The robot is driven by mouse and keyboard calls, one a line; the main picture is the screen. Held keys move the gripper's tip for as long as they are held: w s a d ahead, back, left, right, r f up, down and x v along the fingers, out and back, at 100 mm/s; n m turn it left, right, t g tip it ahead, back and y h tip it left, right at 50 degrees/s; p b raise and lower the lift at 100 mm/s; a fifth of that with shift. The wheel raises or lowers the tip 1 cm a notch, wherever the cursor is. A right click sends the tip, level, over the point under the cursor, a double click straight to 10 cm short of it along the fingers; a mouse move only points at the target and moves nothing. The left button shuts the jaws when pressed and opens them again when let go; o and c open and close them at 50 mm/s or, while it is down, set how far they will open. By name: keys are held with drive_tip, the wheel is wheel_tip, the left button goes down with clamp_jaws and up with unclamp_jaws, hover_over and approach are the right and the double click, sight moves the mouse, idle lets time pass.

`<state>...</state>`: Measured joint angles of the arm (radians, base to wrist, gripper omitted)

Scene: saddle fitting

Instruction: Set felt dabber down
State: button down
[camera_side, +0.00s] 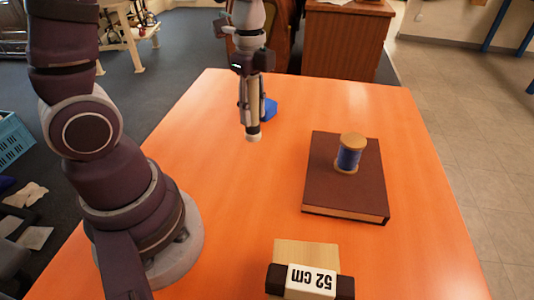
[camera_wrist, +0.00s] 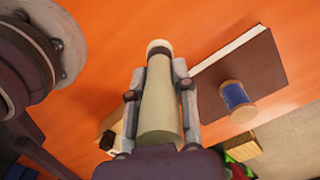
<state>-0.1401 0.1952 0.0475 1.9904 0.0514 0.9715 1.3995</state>
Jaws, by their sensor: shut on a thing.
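A blue object (camera_side: 269,109) sits just behind the dabber, partly hidden. A brown book (camera_side: 325,185) lies to the right with a blue thread spool (camera_side: 348,157) standing on it. A wooden block (camera_side: 306,251) with a "52 cm" label is near the front. The table's middle is clear.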

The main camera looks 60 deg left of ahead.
drive_tip(key=s+a+f+n, duration=0.1)
drive_tip(key=s+a+n, duration=0.35)
drive_tip(key=a, duration=0.55)
drive_tip(key=s+a+f+n, duration=0.1)
drive_tip(key=s+a+n, duration=0.2)
drive_tip(key=a+n, duration=0.5)
drive_tip(key=shift+m, duration=0.85)
drive_tip(key=f, duration=0.2)
drive_tip(key=a+f, duration=0.1)
drive_tip(key=f, duration=0.1)
drive_tip(key=a+f, duration=0.1)
drive_tip(key=f, duration=0.2)
drive_tip(key=shift+s+a, duration=0.25)
drive_tip(key=shift+f, duration=0.3)
drive_tip(key=c, duration=0.9)
unclamp_jaws()
drive_tip(key=shift+f, duration=0.1)
